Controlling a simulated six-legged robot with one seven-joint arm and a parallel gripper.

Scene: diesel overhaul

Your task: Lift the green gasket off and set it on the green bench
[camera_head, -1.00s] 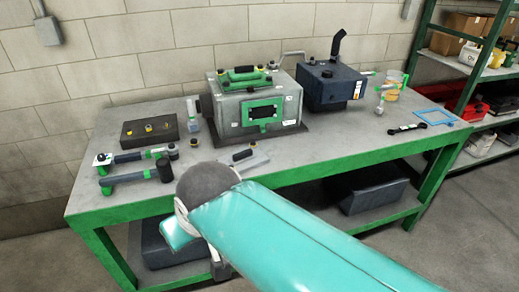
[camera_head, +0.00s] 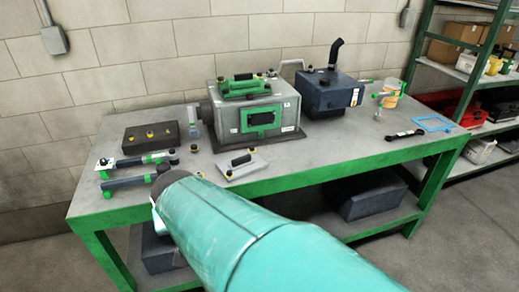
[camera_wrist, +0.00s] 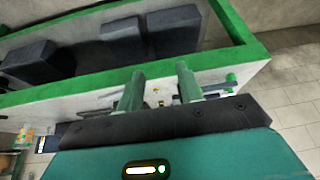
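In the head view, the green gasket (camera_head: 262,120) is a rectangular frame around a dark opening on the front face of the grey engine block (camera_head: 286,108). The block stands on the grey-topped green bench (camera_head: 330,158). My teal arm fills the lower middle and hides my gripper in that view. In the wrist view, my gripper (camera_wrist: 159,84) shows two green fingers with a clear gap and nothing between them. The bench's green edge (camera_wrist: 60,97) shows beyond them, in a roughly upside-down picture. The gasket is not clearly visible there.
A grey plate with a black handle (camera_head: 243,166) lies before the block. A dark tray (camera_head: 150,137) and tools (camera_head: 135,171) lie left. A dark blue unit (camera_head: 332,93), wrench (camera_head: 405,134) and blue frame (camera_head: 434,122) are right.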

